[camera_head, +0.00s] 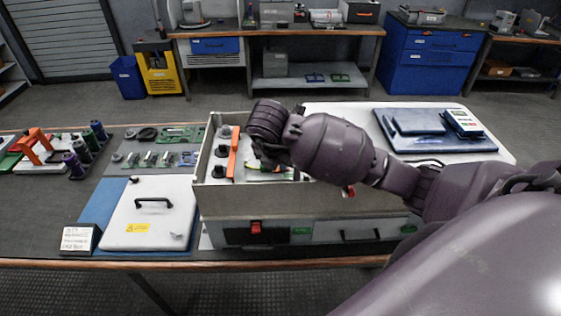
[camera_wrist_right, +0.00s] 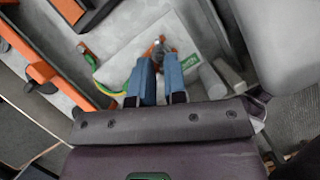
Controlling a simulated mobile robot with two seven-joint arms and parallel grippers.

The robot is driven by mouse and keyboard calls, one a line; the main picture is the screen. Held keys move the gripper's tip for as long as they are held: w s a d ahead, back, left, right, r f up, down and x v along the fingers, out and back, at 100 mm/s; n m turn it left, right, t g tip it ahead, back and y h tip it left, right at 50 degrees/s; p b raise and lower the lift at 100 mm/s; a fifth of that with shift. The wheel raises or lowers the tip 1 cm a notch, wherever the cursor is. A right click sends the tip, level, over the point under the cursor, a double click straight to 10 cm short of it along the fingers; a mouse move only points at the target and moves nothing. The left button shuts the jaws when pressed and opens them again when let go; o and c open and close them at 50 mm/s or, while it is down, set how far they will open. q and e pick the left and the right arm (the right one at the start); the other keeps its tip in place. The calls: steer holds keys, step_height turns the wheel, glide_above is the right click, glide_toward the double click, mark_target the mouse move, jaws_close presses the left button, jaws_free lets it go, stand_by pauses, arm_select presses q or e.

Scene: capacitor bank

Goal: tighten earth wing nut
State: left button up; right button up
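My right arm reaches in from the right in the head view, and its hand (camera_head: 266,150) points down into the open grey box (camera_head: 300,205). In the right wrist view, the two blue fingers of my right gripper (camera_wrist_right: 158,64) are close together, with a narrow gap. The small metal earth wing nut (camera_wrist_right: 157,48), beside copper-coloured metal, sits between their tips and is partly hidden. The gripper appears shut on it. A green-yellow earth cable (camera_wrist_right: 126,74) runs to the left of the fingers. A green label (camera_wrist_right: 190,60) lies to their right. My left gripper is not in view.
Orange bars (camera_head: 233,152) and black-topped posts stand in the box's left part. Grey cylinders (camera_wrist_right: 213,80) stand close right of the fingers. A white lid with a black handle (camera_head: 150,214) lies left of the box. A grey-blue tray (camera_head: 422,135) is at the right.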

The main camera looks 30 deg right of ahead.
steer(key=shift+o, duration=1.4)
steer(key=shift+s+f, duration=0.1)
steer(key=shift+f, duration=0.05)
steer(key=shift+s+a+r, duration=0.1)
steer(key=shift+a+r, duration=0.15)
steer(key=shift+r, duration=0.25)
arm_select(q)
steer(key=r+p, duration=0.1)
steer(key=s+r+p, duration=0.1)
steer(key=p, duration=0.1)
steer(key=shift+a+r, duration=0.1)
arm_select(e)
steer(key=v, duration=0.9)
steer(key=shift+r, duration=0.4)
steer(key=shift+a+f, duration=0.1)
steer(key=shift+a, duration=0.05)
